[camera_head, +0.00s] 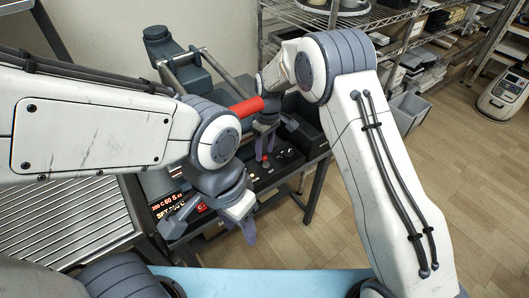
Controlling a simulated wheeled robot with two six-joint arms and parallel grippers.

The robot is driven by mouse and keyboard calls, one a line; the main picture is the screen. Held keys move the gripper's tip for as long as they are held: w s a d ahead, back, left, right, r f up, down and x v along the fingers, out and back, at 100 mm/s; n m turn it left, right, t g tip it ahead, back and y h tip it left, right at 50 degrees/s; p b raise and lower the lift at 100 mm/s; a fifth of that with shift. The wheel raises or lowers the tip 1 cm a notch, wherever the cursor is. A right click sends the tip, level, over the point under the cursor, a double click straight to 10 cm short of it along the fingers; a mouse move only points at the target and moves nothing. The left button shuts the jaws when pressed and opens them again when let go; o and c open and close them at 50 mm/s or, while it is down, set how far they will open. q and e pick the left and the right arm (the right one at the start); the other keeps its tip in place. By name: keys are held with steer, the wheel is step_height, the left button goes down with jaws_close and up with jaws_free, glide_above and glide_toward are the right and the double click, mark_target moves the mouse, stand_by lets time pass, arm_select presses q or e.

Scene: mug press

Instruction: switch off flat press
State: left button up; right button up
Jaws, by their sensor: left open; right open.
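The press equipment (294,157) is a dark machine on a stand in the middle, partly hidden by my arms. A lit display (170,205) with orange and red characters shows at its front left, and a small red lit switch (286,205) is to the right of it. A red-topped knob (265,158) stands on the dark panel behind. A thick red handle (247,107) lies near my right gripper.
A grey machine with rollers (185,62) stands behind. A ribbed metal surface (70,225) is at the left. Wire shelves (405,40) with boxes run along the back right, with a grey bin (408,108) below. A light blue surface (265,282) is at the front.

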steer(key=shift+s+f, duration=0.1)
steer(key=shift+f, duration=0.7)
jaws_close()
